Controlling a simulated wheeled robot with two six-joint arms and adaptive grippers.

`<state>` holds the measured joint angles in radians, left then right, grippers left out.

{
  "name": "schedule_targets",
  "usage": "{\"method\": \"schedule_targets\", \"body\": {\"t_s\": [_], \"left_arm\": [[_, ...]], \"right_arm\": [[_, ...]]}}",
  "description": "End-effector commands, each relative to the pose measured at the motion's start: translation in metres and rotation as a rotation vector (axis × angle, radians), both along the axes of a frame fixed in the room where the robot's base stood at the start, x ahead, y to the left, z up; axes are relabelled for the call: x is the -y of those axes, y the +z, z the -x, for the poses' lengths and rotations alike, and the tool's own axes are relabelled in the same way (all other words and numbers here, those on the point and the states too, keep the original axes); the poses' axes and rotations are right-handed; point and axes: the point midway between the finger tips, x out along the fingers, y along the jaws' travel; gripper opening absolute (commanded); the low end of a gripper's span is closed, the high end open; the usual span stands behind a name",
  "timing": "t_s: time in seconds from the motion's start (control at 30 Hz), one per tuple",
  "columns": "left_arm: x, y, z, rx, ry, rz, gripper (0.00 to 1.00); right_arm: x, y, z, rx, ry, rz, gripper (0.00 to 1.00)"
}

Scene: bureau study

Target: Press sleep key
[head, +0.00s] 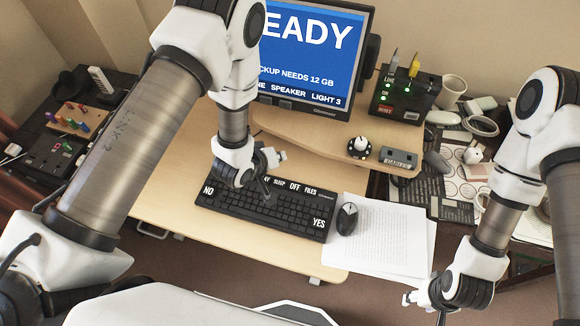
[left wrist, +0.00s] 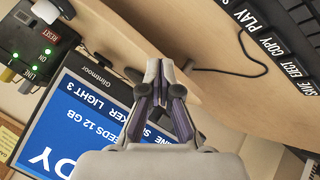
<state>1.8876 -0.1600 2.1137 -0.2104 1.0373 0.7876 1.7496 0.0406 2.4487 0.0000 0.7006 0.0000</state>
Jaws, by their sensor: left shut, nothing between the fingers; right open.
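The black keyboard (head: 275,212) lies on the desk, with white labels along its back row. My right gripper (head: 424,306) is open and empty at lower right.
The monitor (head: 308,60) stands on a raised shelf (head: 325,141) behind the keyboard. A black mouse (head: 347,218) and papers (head: 385,240) lie to its right. A black box with green lights (head: 405,95) stands at back right. A cable (left wrist: 235,70) lies behind the keyboard.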

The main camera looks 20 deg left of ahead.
Motion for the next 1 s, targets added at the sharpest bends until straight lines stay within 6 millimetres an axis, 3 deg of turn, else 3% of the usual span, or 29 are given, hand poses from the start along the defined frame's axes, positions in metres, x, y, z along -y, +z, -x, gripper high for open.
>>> {"method": "schedule_targets", "body": {"t_s": [0.37, 0.8, 1.0], "left_arm": [[0.000, -0.009, 0.000, -0.003, 0.000, -0.001, 0.00], [-0.001, -0.071, 0.001, -0.002, 0.000, -0.001, 0.00], [-0.001, -0.088, 0.002, -0.002, 0.000, -0.001, 0.00]], "right_arm": [[0.000, -0.007, 0.001, -0.002, 0.001, 0.000, 0.47], [0.000, -0.061, 0.002, -0.002, 0.001, 0.000, 0.47], [0.000, -0.071, 0.002, -0.001, 0.001, 0.000, 0.47]]}}
